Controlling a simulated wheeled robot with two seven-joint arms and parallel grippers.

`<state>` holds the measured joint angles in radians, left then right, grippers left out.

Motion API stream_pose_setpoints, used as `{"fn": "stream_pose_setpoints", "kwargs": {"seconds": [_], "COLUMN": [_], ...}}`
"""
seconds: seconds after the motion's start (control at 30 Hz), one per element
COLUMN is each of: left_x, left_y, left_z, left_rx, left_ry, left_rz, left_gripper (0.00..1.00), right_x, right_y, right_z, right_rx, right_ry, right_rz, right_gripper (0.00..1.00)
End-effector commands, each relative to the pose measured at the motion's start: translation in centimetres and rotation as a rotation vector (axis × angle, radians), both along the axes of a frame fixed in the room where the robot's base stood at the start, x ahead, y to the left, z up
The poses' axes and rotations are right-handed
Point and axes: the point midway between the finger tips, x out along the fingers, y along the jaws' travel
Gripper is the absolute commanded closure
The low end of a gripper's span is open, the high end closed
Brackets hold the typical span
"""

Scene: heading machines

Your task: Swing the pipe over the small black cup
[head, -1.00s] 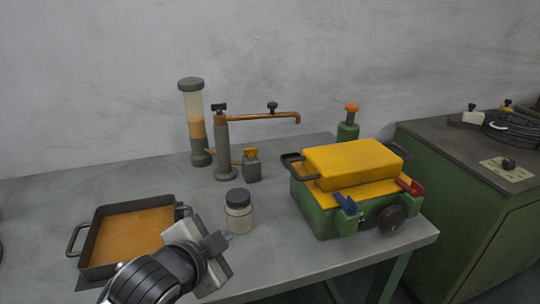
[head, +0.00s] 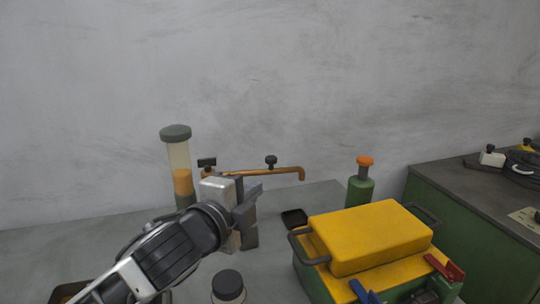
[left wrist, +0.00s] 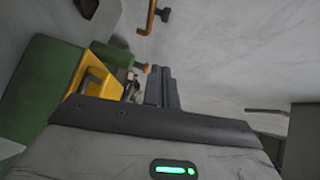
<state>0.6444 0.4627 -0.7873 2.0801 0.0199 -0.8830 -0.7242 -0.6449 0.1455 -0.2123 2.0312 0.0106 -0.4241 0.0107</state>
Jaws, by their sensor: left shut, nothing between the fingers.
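The copper-coloured pipe (head: 285,170) with a black knob (head: 271,161) reaches right from its grey post, and its end bends down. The pipe also shows at the top of the left wrist view (left wrist: 143,20). The small black cup (head: 294,218) is on the table behind the yellow and green box, below the pipe's end in the head view. I cannot tell whether the end is directly over it. My left gripper (head: 252,201) is shut and empty, in front of and below the pipe, apart from it. It hides most of the post. My right gripper is not in view.
A green machine with a yellow block (head: 375,237) fills the front right. A lidded jar (head: 227,288) stands in front of my arm. A clear column of orange material (head: 180,170) stands behind it. A green bottle (head: 360,190) with an orange cap is at the back right.

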Motion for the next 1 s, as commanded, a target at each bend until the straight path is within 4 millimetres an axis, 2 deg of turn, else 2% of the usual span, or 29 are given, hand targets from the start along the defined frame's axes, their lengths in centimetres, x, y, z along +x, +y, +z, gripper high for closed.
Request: {"fn": "stream_pose_setpoints", "kwargs": {"seconds": [0.13,0.23,0.43,0.63,0.8,1.0], "left_x": [0.7,2.0,5.8,9.1,11.5,12.6], "left_y": [-0.4,-1.0,-2.8,-4.5,-3.4,-3.1], "left_z": [-0.1,-0.1,-0.6,-1.1,-1.5,-1.8], "left_rx": [-0.001,-0.003,-0.003,-0.001,0.0,-0.001], "left_ry": [0.002,0.001,0.003,0.002,0.002,0.003], "left_rz": [0.0,0.0,0.002,0.001,0.003,0.001], "left_gripper": [1.0,1.0,1.0,1.0,1.0,1.0], "right_x": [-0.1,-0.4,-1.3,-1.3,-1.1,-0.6], "right_y": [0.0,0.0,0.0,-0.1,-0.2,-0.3], "right_z": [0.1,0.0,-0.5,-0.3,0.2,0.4], "right_rx": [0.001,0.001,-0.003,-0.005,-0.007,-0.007], "right_ry": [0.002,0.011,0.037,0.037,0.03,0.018], "right_rz": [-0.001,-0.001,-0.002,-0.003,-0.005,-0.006], "right_gripper": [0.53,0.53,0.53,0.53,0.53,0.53]}}
